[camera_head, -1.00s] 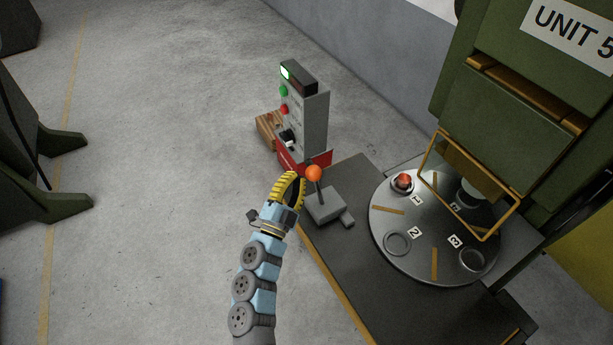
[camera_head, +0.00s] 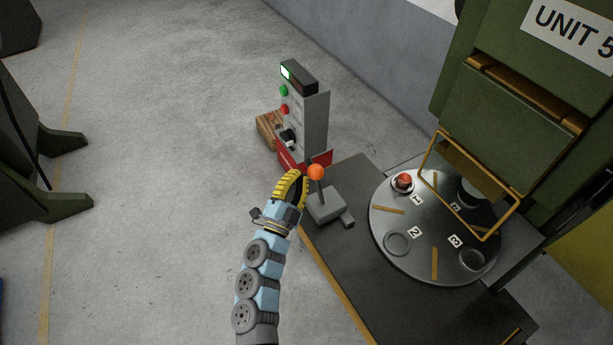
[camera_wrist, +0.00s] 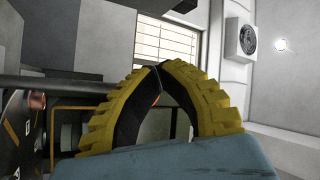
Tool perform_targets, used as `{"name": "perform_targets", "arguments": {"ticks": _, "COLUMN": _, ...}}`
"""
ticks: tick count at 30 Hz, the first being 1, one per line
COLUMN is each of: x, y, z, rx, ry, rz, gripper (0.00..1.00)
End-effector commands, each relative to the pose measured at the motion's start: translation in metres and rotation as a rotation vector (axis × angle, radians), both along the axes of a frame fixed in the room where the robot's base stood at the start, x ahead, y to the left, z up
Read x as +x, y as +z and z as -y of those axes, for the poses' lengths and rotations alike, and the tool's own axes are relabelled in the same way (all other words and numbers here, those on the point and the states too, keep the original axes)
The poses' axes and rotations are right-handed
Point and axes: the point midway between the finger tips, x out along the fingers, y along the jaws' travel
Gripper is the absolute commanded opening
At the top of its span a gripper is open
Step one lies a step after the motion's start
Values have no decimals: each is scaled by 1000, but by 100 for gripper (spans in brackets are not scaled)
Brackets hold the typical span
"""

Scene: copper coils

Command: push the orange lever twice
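The orange lever (camera_head: 316,172) is a ball on a thin dark stick above a grey base box (camera_head: 325,206) at the near-left corner of the dark table. My gripper (camera_head: 301,174) has yellow ribbed fingers and is just left of the ball, touching or very close. In the wrist view the fingertips (camera_wrist: 158,68) meet, so the gripper is shut. A small orange sliver shows between the fingers there, likely the ball, mostly hidden behind them. Nothing appears gripped.
A grey control box (camera_head: 309,115) with green and red buttons stands behind the lever. A round turntable (camera_head: 435,225) with numbered stations lies to the right, beside a green machine (camera_head: 510,120). Open floor (camera_head: 170,200) is on the left.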

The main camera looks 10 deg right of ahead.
Motion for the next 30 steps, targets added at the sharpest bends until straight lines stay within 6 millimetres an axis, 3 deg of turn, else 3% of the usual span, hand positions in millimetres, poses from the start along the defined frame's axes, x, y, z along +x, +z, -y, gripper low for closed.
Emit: {"name": "perform_targets", "arguments": {"ticks": 30, "x": 4, "y": 2, "z": 10, "rx": 1, "ry": -2, "rz": 1, "gripper": 0}}
